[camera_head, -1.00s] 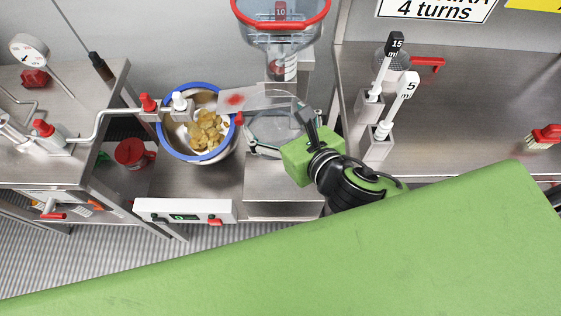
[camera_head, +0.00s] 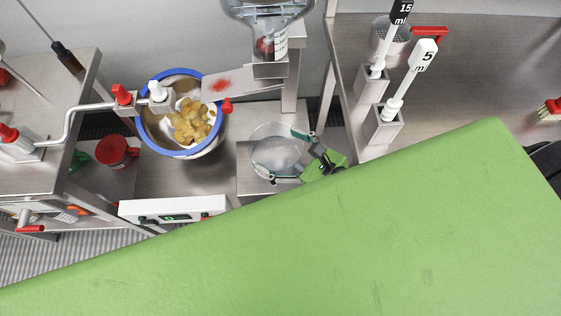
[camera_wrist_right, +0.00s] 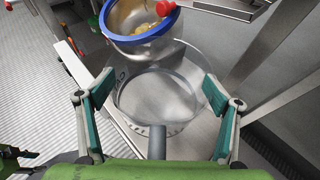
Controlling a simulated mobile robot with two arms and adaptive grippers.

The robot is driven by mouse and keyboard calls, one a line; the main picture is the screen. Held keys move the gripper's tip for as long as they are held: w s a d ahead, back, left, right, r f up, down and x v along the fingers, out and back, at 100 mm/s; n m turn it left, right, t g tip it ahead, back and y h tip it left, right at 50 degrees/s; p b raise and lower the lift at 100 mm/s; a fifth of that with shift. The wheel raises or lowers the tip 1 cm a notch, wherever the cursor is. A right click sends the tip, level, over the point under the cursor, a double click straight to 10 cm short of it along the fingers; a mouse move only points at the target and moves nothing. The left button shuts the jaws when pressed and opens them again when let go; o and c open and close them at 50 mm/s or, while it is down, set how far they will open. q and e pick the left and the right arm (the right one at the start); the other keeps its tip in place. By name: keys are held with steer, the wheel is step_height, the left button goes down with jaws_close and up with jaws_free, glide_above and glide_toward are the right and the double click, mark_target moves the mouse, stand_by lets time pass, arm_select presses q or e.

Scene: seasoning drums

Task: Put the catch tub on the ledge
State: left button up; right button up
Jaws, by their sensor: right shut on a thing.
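The catch tub (camera_head: 268,146) is a clear round tub. It shows in the head view below the chute, right of the blue-rimmed bowl, and in the wrist view (camera_wrist_right: 180,88). My right gripper (camera_head: 284,156) is shut on it, its teal finger pads on opposite sides of the tub. Both pads also show in the wrist view (camera_wrist_right: 158,92). A steel surface that looks like the ledge (camera_head: 249,184) is under the tub in the head view. I cannot tell whether the tub touches it. My left gripper is not in view.
The blue-rimmed bowl (camera_head: 209,137) with yellow pieces stands close on the left. A flat chute (camera_head: 245,84) and a clear hopper (camera_head: 265,12) are above and behind the tub. A steel post (camera_head: 290,90) stands behind. Measuring scoops (camera_head: 396,107) are to the right.

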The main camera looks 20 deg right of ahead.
mark_target(276, 158)
steer(key=shift+f+b, duration=1)
steer(key=shift+f, duration=1.95)
steer(key=shift+f, duration=0.1)
steer(key=o, duration=1.2)
steer(key=shift+c, duration=0.2)
